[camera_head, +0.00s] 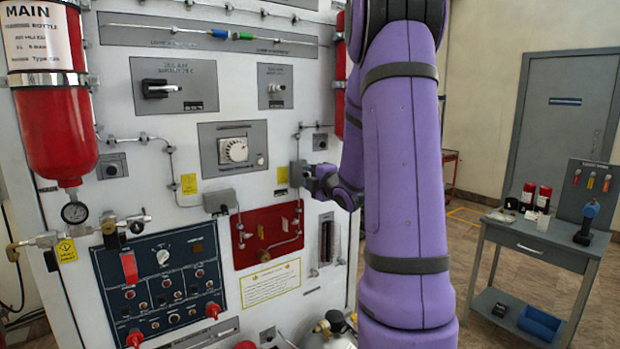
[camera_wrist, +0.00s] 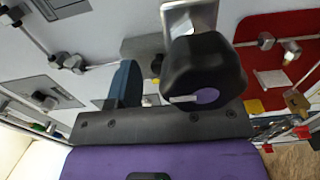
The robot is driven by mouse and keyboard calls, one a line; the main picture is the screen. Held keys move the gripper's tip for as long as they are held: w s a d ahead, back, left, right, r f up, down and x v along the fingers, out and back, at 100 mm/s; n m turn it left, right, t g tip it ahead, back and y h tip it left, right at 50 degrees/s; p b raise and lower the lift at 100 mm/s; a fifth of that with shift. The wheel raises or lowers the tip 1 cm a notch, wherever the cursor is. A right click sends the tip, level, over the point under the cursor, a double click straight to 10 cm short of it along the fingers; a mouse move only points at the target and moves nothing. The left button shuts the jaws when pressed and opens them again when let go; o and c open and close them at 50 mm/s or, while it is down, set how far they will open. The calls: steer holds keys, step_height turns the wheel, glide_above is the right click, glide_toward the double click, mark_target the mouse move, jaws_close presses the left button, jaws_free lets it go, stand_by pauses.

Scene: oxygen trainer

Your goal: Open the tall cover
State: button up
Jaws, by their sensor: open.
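No part is labelled as the tall cover. A small upright grey box (camera_head: 297,174) on the white panel, beside my gripper, may be it. My gripper (camera_head: 311,180) is at the right side of this box in the head view; I cannot tell whether they touch. In the wrist view my gripper (camera_wrist: 165,80) is open, with a dark rounded finger on the right and a blue-grey finger on the left. A light grey metal part (camera_wrist: 188,17) shows just beyond the dark finger, which hides part of it.
A wider grey box (camera_head: 220,201) and a red plate with piping (camera_head: 262,240) are on the panel nearby. Thin pipes run close to the upright box. A red bottle (camera_head: 60,130) hangs at left. A grey cart (camera_head: 540,247) stands at right, with open floor before it.

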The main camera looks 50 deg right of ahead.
mark_target(292, 180)
jaws_close()
